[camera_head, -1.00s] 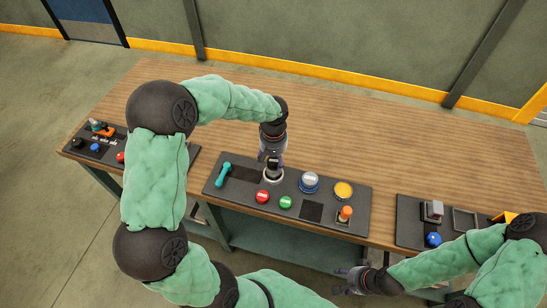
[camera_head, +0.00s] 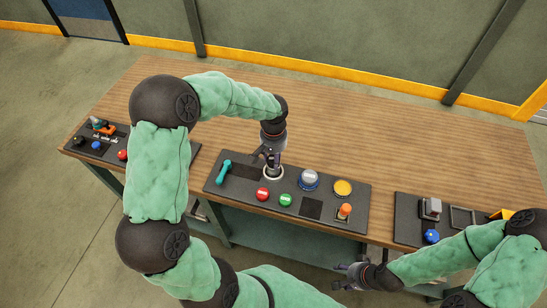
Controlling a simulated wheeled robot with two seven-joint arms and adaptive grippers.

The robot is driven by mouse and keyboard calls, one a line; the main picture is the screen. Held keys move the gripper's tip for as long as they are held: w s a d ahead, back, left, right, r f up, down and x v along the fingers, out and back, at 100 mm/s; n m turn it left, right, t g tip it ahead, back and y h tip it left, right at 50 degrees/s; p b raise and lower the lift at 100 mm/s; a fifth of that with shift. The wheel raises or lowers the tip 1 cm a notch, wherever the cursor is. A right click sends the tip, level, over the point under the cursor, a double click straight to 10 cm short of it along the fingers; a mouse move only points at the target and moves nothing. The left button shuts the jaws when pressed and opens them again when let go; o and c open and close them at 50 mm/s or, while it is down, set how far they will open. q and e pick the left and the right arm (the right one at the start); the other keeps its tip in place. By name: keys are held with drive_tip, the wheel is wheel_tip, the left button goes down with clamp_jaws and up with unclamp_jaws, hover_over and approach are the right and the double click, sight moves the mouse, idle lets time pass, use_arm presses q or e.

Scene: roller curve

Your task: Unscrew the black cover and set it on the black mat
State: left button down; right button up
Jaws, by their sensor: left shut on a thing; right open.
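My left gripper (camera_head: 269,159) points down over a pale ring (camera_head: 273,174) on the middle control panel (camera_head: 228,196). It is shut on the black cover, which is mostly hidden between the fingers at the ring. I cannot tell whether the cover is clear of the ring. A black square (camera_head: 311,208), which looks like the black mat, lies bare on the same panel, right of the green button. A dark rectangular patch (camera_head: 248,173) lies left of the ring. My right gripper (camera_head: 344,279) is open and empty in front of the table, below its edge.
The middle panel also holds a teal lever (camera_head: 223,173), a red button (camera_head: 262,194), a green button (camera_head: 285,200), a blue-based white button (camera_head: 309,179), a yellow button (camera_head: 343,188) and an orange knob (camera_head: 345,211). The wooden table (camera_head: 400,150) behind is clear.

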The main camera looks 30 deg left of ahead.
use_arm(q)
drive_tip(key=n+b, duration=0.1)
drive_tip(key=n, duration=0.1)
drive_tip(key=n+b, duration=0.1)
drive_tip(key=n, duration=0.1)
drive_tip(key=shift+f+n, duration=0.2)
drive_tip(key=shift+n, duration=0.1)
drive_tip(key=shift+s+r+n+b, duration=0.1)
drive_tip(key=shift+n+b, duration=0.4)
drive_tip(key=shift+n, duration=0.7)
drive_tip(key=n+b, duration=0.1)
drive_tip(key=n, duration=0.2)
drive_tip(key=n+b, duration=0.1)
drive_tip(key=n, duration=0.3)
drive_tip(key=shift+b, duration=0.3)
drive_tip(key=shift+s+n, duration=0.1)
drive_tip(key=shift+n, duration=0.2)
